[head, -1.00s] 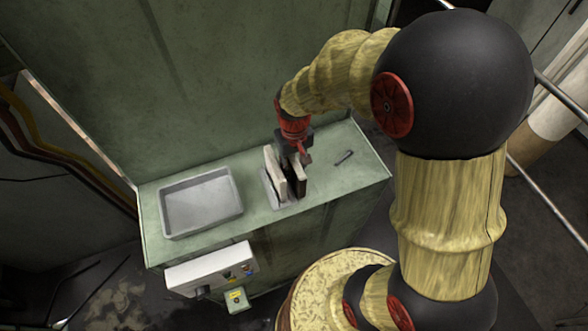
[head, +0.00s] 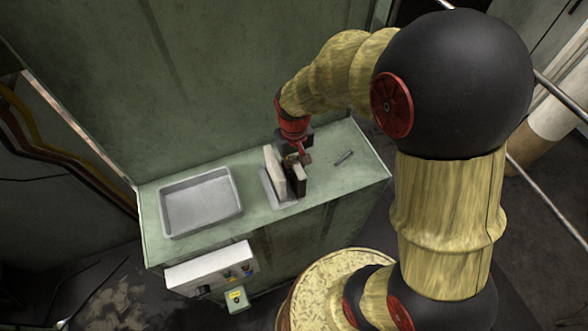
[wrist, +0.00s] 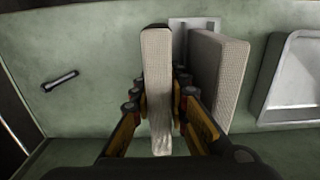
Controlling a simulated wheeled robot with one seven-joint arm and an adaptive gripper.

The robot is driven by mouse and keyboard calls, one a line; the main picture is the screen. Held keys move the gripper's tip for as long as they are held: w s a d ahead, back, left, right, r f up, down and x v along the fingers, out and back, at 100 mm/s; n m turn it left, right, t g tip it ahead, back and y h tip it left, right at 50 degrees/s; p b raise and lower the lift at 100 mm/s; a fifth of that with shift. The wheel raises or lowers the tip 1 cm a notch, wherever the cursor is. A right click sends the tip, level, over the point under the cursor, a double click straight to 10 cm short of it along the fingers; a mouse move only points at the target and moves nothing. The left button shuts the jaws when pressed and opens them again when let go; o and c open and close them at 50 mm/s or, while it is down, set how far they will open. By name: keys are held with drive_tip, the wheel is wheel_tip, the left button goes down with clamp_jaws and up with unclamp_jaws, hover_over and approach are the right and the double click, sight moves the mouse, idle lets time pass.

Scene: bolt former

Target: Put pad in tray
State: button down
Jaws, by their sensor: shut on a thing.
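Two pale, flat pads stand on edge side by side at a small grey plate on the green bench. My gripper (wrist: 157,108) is shut on one pad (wrist: 157,75), which stands between its fingers in the wrist view. In the head view my gripper (head: 298,160) is over this right-hand pad (head: 299,181) and hides its top. The other pad (head: 274,172) stands just left of it and leans in the wrist view (wrist: 220,75). I cannot tell whether the held pad is clear of the plate. The shallow grey tray (head: 163,214) is empty, left of the pads.
A small dark metal rod (head: 344,157) lies on the bench right of the pads. The green bench (head: 335,185) has a wall behind it. A white control box (head: 210,268) with buttons sticks out at its front. Bare bench lies between tray and plate.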

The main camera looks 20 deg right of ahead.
sight(294, 159)
drive_tip(key=shift+w+r, duration=0.15)
drive_tip(key=shift+r, duration=0.4)
wheel_tip(294, 159, up, 8)
drive_tip(key=shift+r+b, duration=0.1)
drive_tip(key=shift+b, duration=0.45)
drive_tip(key=shift+r, duration=0.4)
